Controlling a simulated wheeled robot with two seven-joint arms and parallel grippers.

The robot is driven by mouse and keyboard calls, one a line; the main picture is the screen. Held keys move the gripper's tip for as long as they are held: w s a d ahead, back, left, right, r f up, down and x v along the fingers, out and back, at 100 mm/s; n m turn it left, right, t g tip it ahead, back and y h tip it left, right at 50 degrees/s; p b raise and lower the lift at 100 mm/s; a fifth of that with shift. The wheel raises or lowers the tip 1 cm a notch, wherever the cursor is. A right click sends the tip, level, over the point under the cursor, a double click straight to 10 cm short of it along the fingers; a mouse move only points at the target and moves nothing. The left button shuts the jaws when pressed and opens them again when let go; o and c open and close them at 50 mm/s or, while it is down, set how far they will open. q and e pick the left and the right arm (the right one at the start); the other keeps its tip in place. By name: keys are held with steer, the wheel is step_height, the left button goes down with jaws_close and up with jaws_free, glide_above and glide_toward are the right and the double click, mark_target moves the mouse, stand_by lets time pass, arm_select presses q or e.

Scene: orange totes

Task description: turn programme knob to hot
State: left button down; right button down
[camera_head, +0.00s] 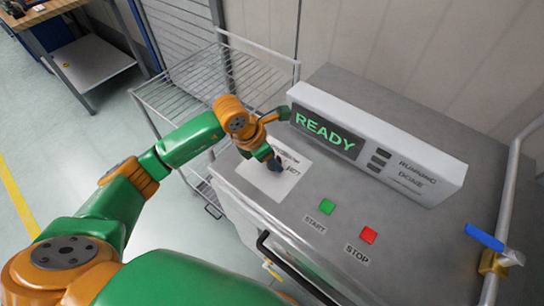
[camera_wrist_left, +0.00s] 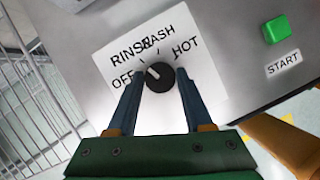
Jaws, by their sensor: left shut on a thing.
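The programme knob (camera_wrist_left: 160,80) is a round black dial on a white label plate (camera_wrist_left: 108,62) marked OFF, RINSE, WASH and HOT. Its white pointer mark is turned up and to the left, toward the RINSE side and away from HOT. My left gripper (camera_wrist_left: 160,77) is shut on the knob, with one blue finger on each side of it. In the head view my left gripper (camera_head: 272,161) reaches down onto the label plate (camera_head: 280,182) and mostly hides the knob. My right gripper is not in view.
The green START button (camera_head: 327,207) and red STOP button (camera_head: 368,235) sit on the grey machine top to the right. A display box (camera_head: 375,145) reading READY stands behind. A wire rack (camera_head: 190,90) is at left, a blue lever (camera_head: 485,238) at far right.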

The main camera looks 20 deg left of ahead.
arm_select(q)
steer(key=shift+f+b, duration=0.15)
steer(key=shift+b, duration=0.25)
steer(key=m+g+b, duration=0.1)
steer(key=m+b, duration=0.2)
steer(key=m+h+b, duration=0.1)
steer(key=m+b, duration=0.2)
steer(key=shift+w+a+f+g, duration=0.1)
steer(key=shift+w+g, duration=0.1)
steer(key=shift+g, duration=0.2)
steer(key=m+g+b, duration=0.1)
steer(key=m+b, duration=0.1)
steer(key=shift+m+h, duration=0.3)
steer(key=shift+m, duration=0.1)
steer(key=shift+w+r+m+g+b, duration=0.15)
steer(key=shift+m+g+b, duration=0.25)
steer(key=shift+m, duration=0.5)
steer(key=m+g, duration=0.1)
steer(key=m, duration=0.1)
steer(key=shift+r+m, duration=0.15)
steer(key=shift+m, duration=0.15)
steer(key=shift+m+g, duration=0.5)
steer(key=shift+m, duration=0.7)
steer(key=shift+w+m+g+y+p, duration=0.1)
steer(key=shift+m+g+y+p, duration=0.25)
steer(key=shift+m+y, duration=0.5)
steer(key=shift+m+h, duration=0.25)
steer(key=shift+m, duration=0.1)
